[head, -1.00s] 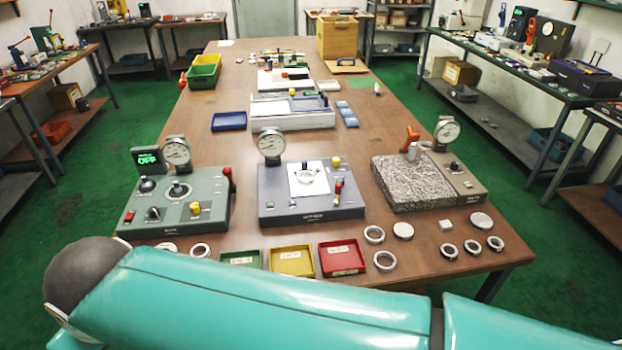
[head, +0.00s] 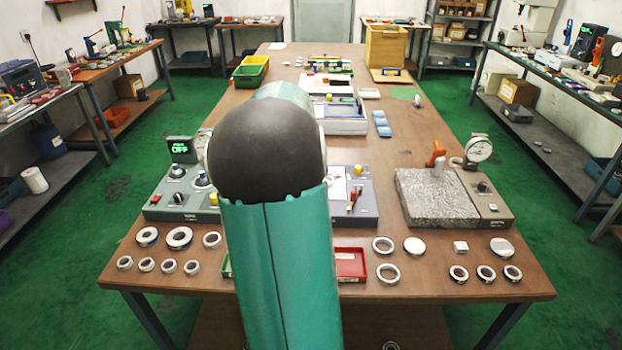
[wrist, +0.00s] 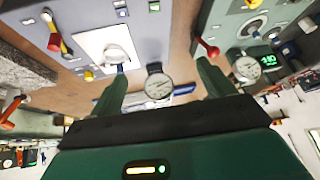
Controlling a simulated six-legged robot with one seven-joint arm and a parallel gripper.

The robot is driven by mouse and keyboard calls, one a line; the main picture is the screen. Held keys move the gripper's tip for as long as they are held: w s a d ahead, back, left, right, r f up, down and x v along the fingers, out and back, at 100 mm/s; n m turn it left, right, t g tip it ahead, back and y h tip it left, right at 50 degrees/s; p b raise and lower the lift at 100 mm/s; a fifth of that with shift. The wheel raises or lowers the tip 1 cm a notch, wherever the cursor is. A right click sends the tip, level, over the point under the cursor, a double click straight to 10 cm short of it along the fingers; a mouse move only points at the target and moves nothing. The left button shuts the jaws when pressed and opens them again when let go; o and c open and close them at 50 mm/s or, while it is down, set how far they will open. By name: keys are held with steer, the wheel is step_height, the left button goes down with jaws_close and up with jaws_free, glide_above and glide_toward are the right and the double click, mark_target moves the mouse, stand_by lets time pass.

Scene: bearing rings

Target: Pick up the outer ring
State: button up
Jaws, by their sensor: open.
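Several metal rings lie on the brown table in the head view; I cannot tell which is the outer ring. A larger ring (head: 179,237) lies at the left among several smaller rings, such as one at the front left (head: 124,263). Two rings lie right of my arm, one behind (head: 382,245) and one in front (head: 388,273). In the wrist view, a ring (wrist: 117,53) sits on a white plate on the middle station. My gripper (wrist: 163,75) is open, with nothing seen between its fingers. My arm hides it in the head view.
My arm covers part of the middle station (head: 366,215) and the small trays, leaving the red tray (head: 350,263) partly visible. A grey stone block (head: 438,198) with a dial gauge (head: 479,149) stands at right. A green station (head: 180,202) stands at left.

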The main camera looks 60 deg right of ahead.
steer(key=s+d+f+m+g+h, duration=0.1)
steer(key=s+d+f, duration=0.15)
steer(key=d, duration=0.25)
steer(key=s+d+f+m+g, duration=0.1)
steer(key=s+d+f, duration=0.1)
steer(key=s+d, duration=0.3)
steer(key=x, duration=0.2)
steer(key=w+x, duration=0.1)
steer(key=x, duration=0.5)
steer(key=shift+w+d+r, duration=0.2)
steer(key=shift+w+d, duration=0.05)
steer(key=shift+w+x, duration=0.15)
steer(key=shift+x, duration=1.4)
steer(key=shift+w+x, duration=0.1)
steer(key=shift+x, duration=1.5)
steer(key=shift+a, duration=0.1)
steer(key=shift+r, duration=0.1)
steer(key=c, duration=1.2)
